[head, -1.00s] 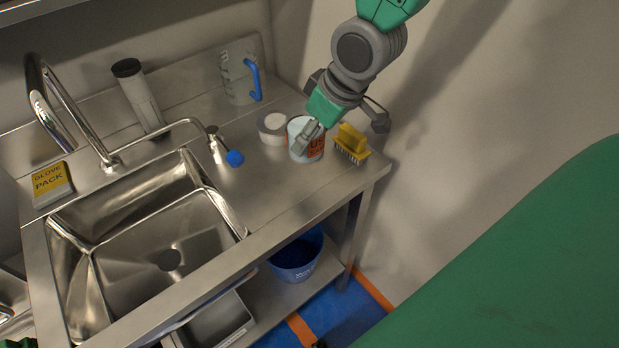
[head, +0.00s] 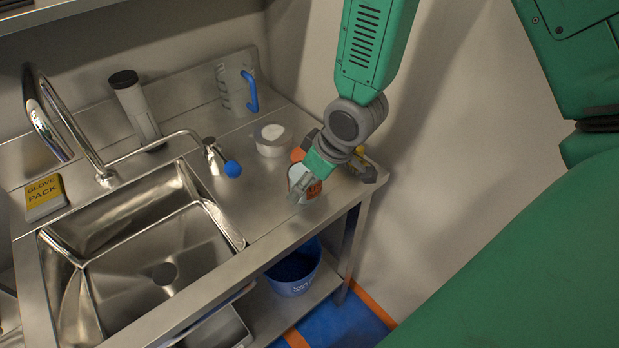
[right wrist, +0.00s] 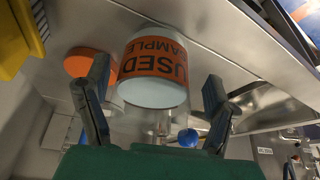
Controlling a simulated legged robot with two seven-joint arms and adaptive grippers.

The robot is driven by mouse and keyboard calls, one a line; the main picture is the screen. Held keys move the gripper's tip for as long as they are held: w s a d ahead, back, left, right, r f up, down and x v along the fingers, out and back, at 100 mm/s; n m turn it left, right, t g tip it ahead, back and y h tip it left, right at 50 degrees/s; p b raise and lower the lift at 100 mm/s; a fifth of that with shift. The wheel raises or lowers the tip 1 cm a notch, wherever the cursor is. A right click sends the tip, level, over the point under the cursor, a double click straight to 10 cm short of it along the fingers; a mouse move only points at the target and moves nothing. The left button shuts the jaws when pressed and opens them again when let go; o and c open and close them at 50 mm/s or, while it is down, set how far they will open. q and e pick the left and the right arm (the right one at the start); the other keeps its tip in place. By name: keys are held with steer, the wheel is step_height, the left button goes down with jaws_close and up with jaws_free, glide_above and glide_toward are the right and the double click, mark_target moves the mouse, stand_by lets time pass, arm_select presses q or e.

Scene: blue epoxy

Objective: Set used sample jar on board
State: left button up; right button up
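The used sample jar (head: 302,179) is pale with an orange label and looks upright at the right end of the steel counter, near its front edge. In the right wrist view the jar (right wrist: 153,68) is between the fingers of my right gripper (right wrist: 158,85), with a thin gap showing on each side. The gripper looks open around it. In the head view the right gripper (head: 305,186) partly covers the jar. Its base is hidden, so I cannot tell firmly what it rests on. I cannot make out a board. My left gripper is out of view.
An orange round thing (head: 298,154) lies behind the jar, and a yellow brush (head: 368,163) is beside my gripper. A blue bucket (head: 293,275) stands below.

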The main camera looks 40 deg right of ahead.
steer(key=shift+a+r, duration=0.1)
steer(key=shift+a, duration=0.2)
steer(key=p+v, duration=0.2)
steer(key=v, duration=1)
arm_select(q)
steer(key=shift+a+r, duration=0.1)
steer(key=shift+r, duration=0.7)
arm_select(e)
steer(key=s+f+m+g+h, duration=0.1)
steer(key=s+f, duration=0.7)
steer(key=f, duration=0.4)
steer(key=s+f+m+g, duration=0.2)
steer(key=s+f, duration=0.7)
steer(key=f, duration=0.4)
steer(key=shift+a+g+h, duration=0.3)
steer(key=shift+h, duration=0.1)
steer(key=shift+f, duration=0.2)
